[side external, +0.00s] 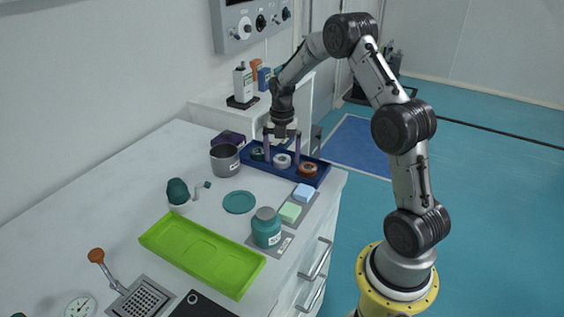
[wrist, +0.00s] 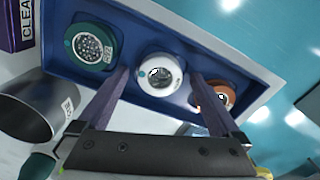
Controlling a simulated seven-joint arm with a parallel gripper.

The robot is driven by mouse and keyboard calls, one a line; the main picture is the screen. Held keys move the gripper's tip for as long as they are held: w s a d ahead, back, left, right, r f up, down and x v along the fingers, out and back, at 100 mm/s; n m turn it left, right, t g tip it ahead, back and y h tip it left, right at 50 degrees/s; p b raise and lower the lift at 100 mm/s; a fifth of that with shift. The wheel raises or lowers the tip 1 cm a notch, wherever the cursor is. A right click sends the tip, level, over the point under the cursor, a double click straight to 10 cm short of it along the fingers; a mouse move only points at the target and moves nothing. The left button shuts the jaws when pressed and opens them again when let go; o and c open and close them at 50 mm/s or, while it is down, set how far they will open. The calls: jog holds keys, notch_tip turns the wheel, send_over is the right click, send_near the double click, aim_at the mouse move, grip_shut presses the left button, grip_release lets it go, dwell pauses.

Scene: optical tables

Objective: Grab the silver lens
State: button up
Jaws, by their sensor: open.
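The silver lens (side external: 282,160) is a whitish round piece with a clear centre, in the middle of a dark blue tray (side external: 277,174). It also shows in the wrist view (wrist: 160,74). A green lens (side external: 257,154) sits to its left and a copper-orange lens (side external: 307,170) to its right. My gripper (side external: 282,158) is open above the tray, with its two purple fingers on either side of the silver lens. In the wrist view the lens appears between the fingertips, with nothing gripped. I cannot tell whether the fingers touch it.
A grey metal cup (side external: 225,160) and a purple box (side external: 229,140) stand close left of the tray. Light blue (side external: 303,193) and pale green (side external: 290,212) blocks and a teal jar (side external: 266,228) are nearer the front.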

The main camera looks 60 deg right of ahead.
jog(key=shift+f, duration=0.1)
jog(key=shift+c, duration=0.3)
jog(key=c, duration=1.4)
